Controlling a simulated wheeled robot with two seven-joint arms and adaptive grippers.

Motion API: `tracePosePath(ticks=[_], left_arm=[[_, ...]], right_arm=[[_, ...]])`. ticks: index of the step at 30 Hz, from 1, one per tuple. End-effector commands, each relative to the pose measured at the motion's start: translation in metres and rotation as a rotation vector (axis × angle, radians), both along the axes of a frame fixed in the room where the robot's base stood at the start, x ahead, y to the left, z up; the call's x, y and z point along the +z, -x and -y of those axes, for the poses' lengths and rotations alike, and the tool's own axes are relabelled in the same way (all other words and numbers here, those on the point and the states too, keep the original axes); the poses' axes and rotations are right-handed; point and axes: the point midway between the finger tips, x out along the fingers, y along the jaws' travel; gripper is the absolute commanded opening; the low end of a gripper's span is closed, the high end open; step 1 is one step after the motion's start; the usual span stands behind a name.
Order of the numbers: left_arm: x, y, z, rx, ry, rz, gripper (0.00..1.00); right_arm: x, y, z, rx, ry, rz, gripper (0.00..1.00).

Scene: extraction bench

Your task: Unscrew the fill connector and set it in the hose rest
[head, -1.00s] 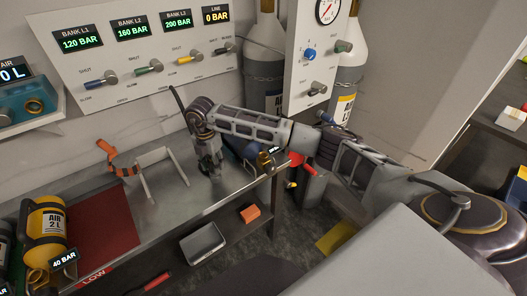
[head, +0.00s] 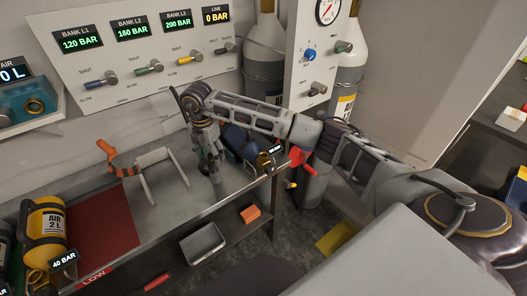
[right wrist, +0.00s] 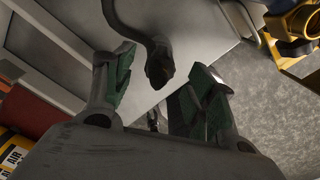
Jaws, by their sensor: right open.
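My right gripper (head: 212,160) is over the bench, left of the blue cylinder (head: 237,138). It is open in the right wrist view (right wrist: 150,95), its green-padded fingers apart. A dark hose (right wrist: 138,18) comes down between them and ends in a dark, thicker end piece, seemingly the fill connector (right wrist: 160,68). No finger visibly touches it. The cylinder's brass valve (head: 265,160) stands apart to the right; it also shows in the right wrist view (right wrist: 298,22). My left gripper is not in view.
The valve panel (head: 120,68) rises behind. An open grey tray (head: 203,243) is below the bench edge.

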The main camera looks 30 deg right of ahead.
Motion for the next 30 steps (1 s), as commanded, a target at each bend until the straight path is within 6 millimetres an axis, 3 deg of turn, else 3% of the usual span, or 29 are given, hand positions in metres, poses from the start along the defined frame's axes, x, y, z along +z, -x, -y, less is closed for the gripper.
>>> tracePosePath(ticks=[9,15,30], left_arm=[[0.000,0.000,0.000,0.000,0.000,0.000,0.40],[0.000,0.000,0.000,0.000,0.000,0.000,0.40],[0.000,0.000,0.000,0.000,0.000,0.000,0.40]], right_arm=[[0.048,0.000,0.000,0.000,0.000,0.001,0.56],[0.066,0.000,0.000,0.000,0.000,0.000,0.56],[0.071,0.000,0.000,0.000,0.000,0.000,0.56]])
